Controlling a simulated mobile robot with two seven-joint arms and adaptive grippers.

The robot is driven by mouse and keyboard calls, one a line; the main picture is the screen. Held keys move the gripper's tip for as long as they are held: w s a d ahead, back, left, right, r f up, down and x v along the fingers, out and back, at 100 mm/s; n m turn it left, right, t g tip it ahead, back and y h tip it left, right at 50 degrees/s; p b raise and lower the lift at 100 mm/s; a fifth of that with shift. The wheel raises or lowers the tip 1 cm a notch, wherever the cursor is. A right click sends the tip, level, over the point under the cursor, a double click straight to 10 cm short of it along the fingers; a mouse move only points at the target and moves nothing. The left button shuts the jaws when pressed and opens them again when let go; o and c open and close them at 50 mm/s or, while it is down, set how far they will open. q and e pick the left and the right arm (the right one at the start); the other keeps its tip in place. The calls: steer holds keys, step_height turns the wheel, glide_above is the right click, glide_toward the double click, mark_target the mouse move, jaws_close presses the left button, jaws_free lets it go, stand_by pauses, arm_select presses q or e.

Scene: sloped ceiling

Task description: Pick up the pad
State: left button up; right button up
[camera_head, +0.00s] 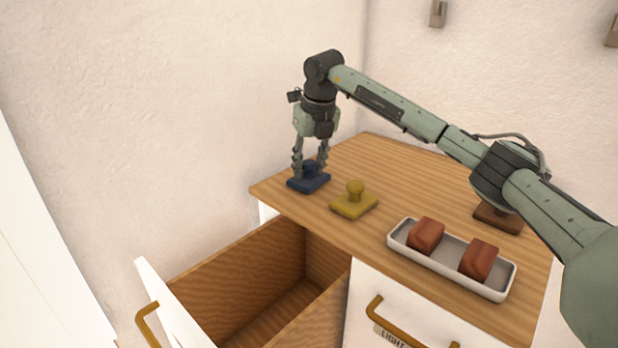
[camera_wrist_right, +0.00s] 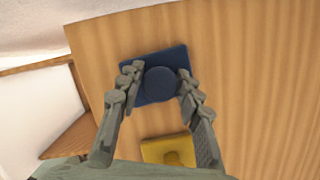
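A blue pad (camera_head: 309,183) with a round knob on top lies on the wooden cabinet top near its left corner. The blue pad also shows in the right wrist view (camera_wrist_right: 148,62). A yellow pad (camera_head: 354,204) with a similar knob lies just to the right of it; part of it shows in the wrist view (camera_wrist_right: 168,148). My right gripper (camera_head: 310,172) points down over the blue pad. Its fingers are apart, one on each side of the knob (camera_wrist_right: 161,84); I cannot tell whether they touch it. My left gripper is not in view.
A grey tray (camera_head: 450,267) with two reddish-brown blocks stands on the cabinet's front right. A dark brown object (camera_head: 498,219) sits behind, partly hidden by my right arm. An open empty drawer (camera_head: 262,290) lies below the left front edge. The wall is close behind.

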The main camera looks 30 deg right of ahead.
mark_target(307, 160)
steer(key=c, duration=0.7)
steer(key=shift+o, duration=0.2)
steer(key=shift+r, duration=0.6)
step_height(307, 160, up, 3)
steer(key=shift+w+f, duration=0.1)
steer(key=a+r, duration=0.7)
steer(key=a, duration=0.4)
steer(key=shift+a, duration=0.35)
